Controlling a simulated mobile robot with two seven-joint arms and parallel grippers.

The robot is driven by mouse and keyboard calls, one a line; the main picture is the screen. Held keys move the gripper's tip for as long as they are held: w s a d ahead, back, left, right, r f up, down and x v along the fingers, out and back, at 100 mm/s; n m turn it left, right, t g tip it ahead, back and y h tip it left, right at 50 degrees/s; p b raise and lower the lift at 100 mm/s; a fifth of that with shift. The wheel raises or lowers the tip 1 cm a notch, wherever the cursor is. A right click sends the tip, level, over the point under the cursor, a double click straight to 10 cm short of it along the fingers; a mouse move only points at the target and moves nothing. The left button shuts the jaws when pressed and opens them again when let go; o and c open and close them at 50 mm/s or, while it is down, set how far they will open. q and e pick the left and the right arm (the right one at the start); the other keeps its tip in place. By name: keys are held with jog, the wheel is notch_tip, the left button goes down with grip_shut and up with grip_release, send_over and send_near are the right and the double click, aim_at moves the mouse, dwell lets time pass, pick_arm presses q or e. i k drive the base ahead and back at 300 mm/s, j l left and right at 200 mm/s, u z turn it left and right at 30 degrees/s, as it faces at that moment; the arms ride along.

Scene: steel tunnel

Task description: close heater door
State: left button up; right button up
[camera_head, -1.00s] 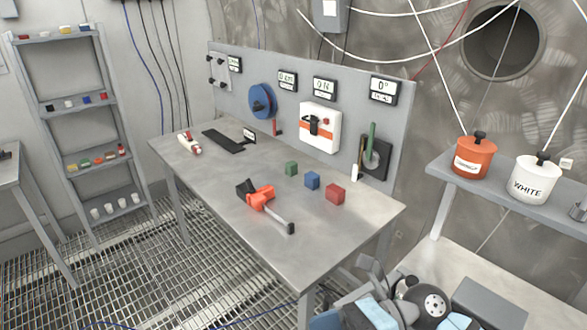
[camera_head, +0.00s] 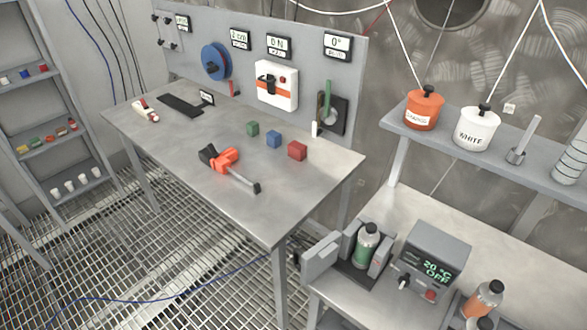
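The heater (camera_head: 435,258) is a grey box with a green display reading 20 °C OFF and a red button, on the low bench at the lower right. A flat grey panel (camera_head: 322,257), which looks like the heater door, stands out to the left of the bottle, swung open. Neither of my grippers is in view.
A steel table (camera_head: 200,180) holds a red-orange tool (camera_head: 226,160) and green, blue and red cubes (camera_head: 297,151). An orange pot (camera_head: 424,108) and a white pot (camera_head: 477,128) stand on the right shelf. Another bottle (camera_head: 484,300) stands right of the heater. Floor grating lies front left.

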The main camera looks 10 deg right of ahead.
aim_at(322, 256)
jog(key=z, duration=0.95)
jog(key=j+z, duration=0.95)
jog(key=z, duration=0.2)
jog(key=k+j+z, duration=0.15)
jog(key=j, duration=0.2)
jog(key=j+z, duration=0.15)
jog(key=j, duration=0.2)
jog(key=k+j+z, duration=0.15)
jog(key=j, duration=0.2)
jog(key=k+j, duration=0.15)
jog(key=j, duration=0.15)
jog(key=k+j, duration=0.15)
jog(key=j, duration=0.2)
jog(key=k+j, duration=0.1)
jog(key=j, duration=0.2)
jog(key=i+l+z, duration=0.2)
